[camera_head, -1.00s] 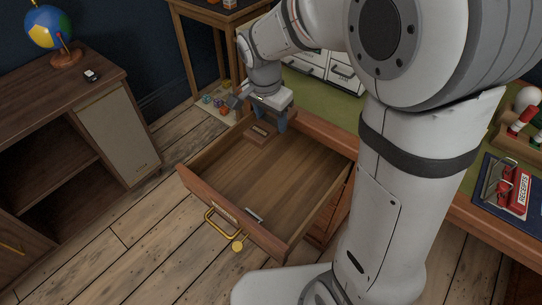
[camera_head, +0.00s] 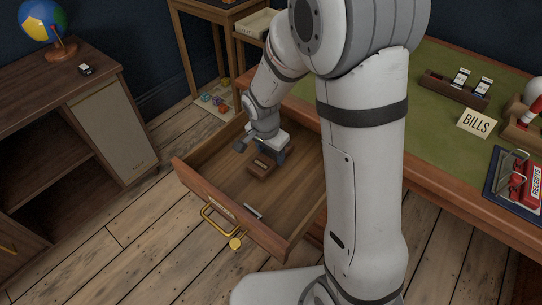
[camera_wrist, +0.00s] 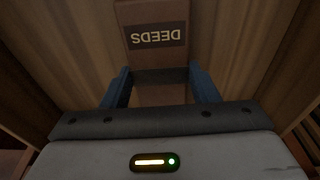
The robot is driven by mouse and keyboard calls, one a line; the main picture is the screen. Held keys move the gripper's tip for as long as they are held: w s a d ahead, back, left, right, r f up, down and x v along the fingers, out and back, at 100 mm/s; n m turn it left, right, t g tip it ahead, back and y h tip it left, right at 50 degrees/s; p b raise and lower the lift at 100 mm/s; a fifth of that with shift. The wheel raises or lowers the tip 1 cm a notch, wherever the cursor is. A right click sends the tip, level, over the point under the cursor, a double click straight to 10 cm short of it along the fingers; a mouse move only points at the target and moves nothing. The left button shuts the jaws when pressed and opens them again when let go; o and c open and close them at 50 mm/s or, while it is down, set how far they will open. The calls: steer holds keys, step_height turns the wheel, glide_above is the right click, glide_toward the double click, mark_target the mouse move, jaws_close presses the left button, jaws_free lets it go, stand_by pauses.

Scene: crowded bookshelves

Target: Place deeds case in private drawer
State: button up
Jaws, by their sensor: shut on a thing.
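A small grey metallic piece (camera_head: 252,212) lies near the drawer's front.
The drawer's walls stand close around my gripper. A green-topped desk (camera_head: 430,140) holds a BILLS card (camera_head: 477,123), a card holder (camera_head: 453,88) and a red receipts item (camera_head: 535,185). A cabinet with a globe (camera_head: 42,22) stands left. The drawer's front floor is mostly clear.

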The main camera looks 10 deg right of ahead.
mark_target(267, 159)
steer(key=shift+f, duration=0.6)
steer(key=shift+f, duration=0.2)
steer(key=o, duration=1.1)
steer(key=shift+c, duration=0.2)
steer(key=shift+r, duration=0.1)
step_height(267, 159, up, 11)
steer(key=s+a+p, duration=0.1)
steer(key=p, duration=0.2)
steer(key=s+d+r+n, duration=0.3)
steer(key=s+d+n, duration=0.1)
steer(key=s, duration=0.4)
steer(key=s+d+r+n+y, duration=0.1)
steer(key=s+d+r+n, duration=0.3)
steer(key=s, duration=0.4)
steer(key=shift+s+d+r+n, duration=0.25)
steer(key=shift+d+n, duration=0.35)
steer(key=shift+d, duration=0.6)
